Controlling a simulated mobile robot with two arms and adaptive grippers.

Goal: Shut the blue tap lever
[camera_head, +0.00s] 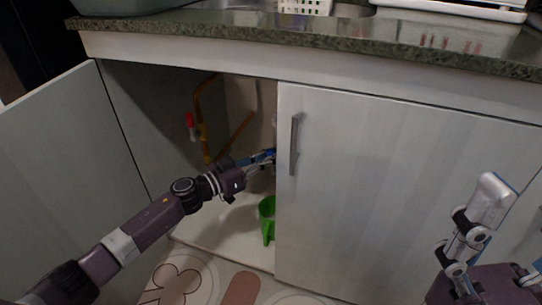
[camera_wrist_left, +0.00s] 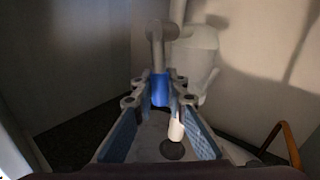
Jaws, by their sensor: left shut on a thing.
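The blue tap lever (camera_wrist_left: 160,88) is in the left wrist view, below a grey pipe end (camera_wrist_left: 162,32). It lies between the fingertips of my left gripper (camera_wrist_left: 159,97), which is shut on it. In the head view my left gripper (camera_head: 257,161) reaches into the open cupboard, and a bit of blue (camera_head: 271,153) shows at its tip, beside the edge of the closed door. That door hides part of the tap there. My right gripper (camera_head: 508,238) is at the lower right, open and empty, in front of the closed door.
A red-handled tap (camera_head: 191,126) sits on orange pipes (camera_head: 205,100) deeper left. A green object (camera_head: 267,220) stands on the cupboard floor. The left door (camera_head: 65,150) is open; the right door (camera_head: 390,180) is closed. The stone counter (camera_head: 330,38) overhangs above.

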